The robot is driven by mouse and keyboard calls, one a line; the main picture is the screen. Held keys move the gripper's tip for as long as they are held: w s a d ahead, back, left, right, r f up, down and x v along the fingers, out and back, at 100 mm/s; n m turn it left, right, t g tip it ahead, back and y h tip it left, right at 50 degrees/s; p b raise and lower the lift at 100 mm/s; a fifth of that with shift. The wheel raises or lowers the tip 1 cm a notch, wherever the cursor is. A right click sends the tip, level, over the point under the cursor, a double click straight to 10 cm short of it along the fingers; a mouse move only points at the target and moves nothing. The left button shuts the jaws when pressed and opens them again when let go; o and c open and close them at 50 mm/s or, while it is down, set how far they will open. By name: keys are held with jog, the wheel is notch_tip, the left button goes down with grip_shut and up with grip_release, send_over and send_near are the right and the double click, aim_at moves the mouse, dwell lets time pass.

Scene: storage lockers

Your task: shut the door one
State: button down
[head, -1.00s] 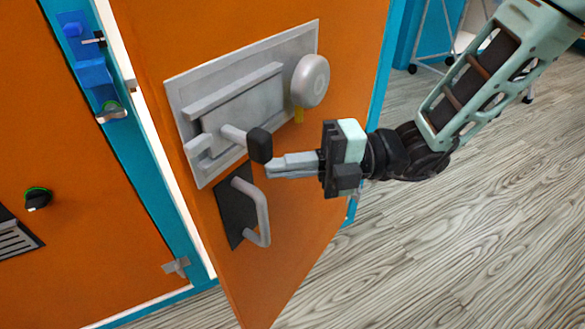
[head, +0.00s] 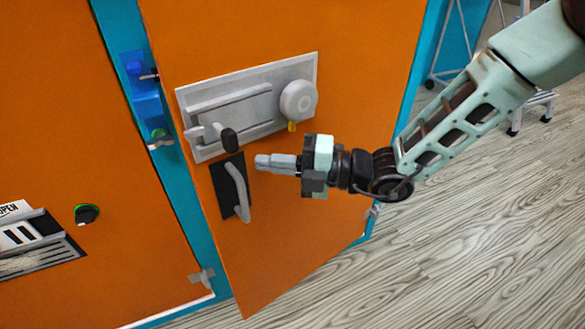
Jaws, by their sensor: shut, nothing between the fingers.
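My gripper (head: 258,161) is shut and empty. Its tips point left, in front of the door, just right of the bolt knob and handle. I cannot tell whether the fingers touch the door.
A second orange door (head: 90,130) with a black knob (head: 87,213) and an open/shut sign is at the left. A blue catch (head: 146,95) sits on the frame post. The wooden floor (head: 470,240) is clear at the right; a wheeled stand (head: 525,108) is behind.

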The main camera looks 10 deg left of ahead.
jog(key=w+a+m+t+p, duration=0.1)
jog(key=w+a+m+t, duration=0.1)
jog(key=w+a, duration=0.4)
jog(key=shift+w+t, duration=0.3)
jog(key=shift+t, duration=0.6)
jog(key=shift+d, duration=0.15)
jog(key=s+d+p, duration=0.3)
jog(key=d+p, duration=0.1)
jog(key=d, duration=1.3)
jog(key=s+d+r+n+g+h, duration=0.15)
jog(key=s+n+g+h, duration=0.3)
jog(key=s+n, duration=0.55)
jog(key=s+r+n+g+h, duration=0.35)
jog(key=s+n+g, duration=0.25)
jog(key=s+n, duration=0.45)
jog(key=s+d+r+n+t+h, duration=0.1)
jog(key=d+n+t+h, duration=0.5)
jog(key=n, duration=0.6)
jog(key=s+d+r+n+t+h, duration=0.1)
jog(key=d+r+n+t+h, duration=0.15)
jog(key=d+n, duration=0.7)
notch_tip(320, 180, up, 24)
jog(key=a+n+p, duration=0.2)
jog(key=n+p, duration=0.1)
jog(key=p, duration=2.2)
jog(key=shift+w+g+h, duration=0.35)
jog(key=shift+g+h, duration=0.05)
jog(key=shift+h, duration=0.05)
